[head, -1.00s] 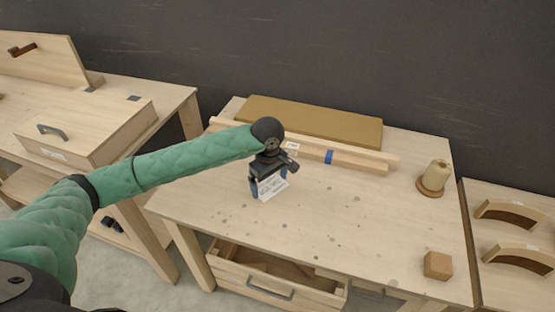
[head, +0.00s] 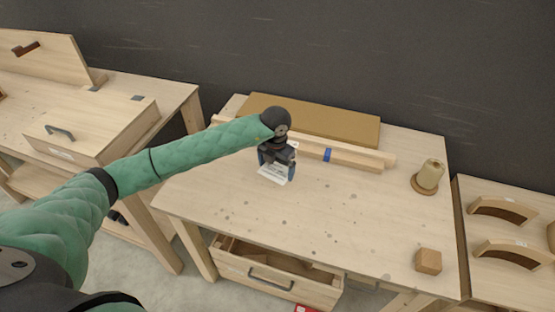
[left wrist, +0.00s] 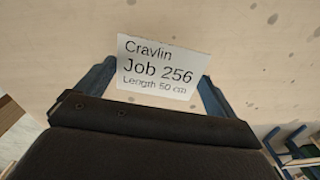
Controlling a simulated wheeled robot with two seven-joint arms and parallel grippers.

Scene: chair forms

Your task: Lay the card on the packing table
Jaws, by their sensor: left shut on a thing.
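The card (head: 274,177) is white and shows below my left gripper (head: 276,170), over the back left part of the packing table (head: 330,215). In the left wrist view the card (left wrist: 158,66) reads "Cravlin Job 256 Length 50 cm". My left gripper's blue fingers stand on either side of it, and the gripper is shut on the card. The card is at or just above the tabletop; I cannot tell whether it touches. My right gripper is not in view.
Wooden strips with a blue band (head: 327,155) and a brown board (head: 330,121) lie behind the gripper. A twine spool (head: 430,174) and a wooden block (head: 428,261) stand at the right. An open drawer (head: 275,272) sticks out in front. The tabletop's middle is clear.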

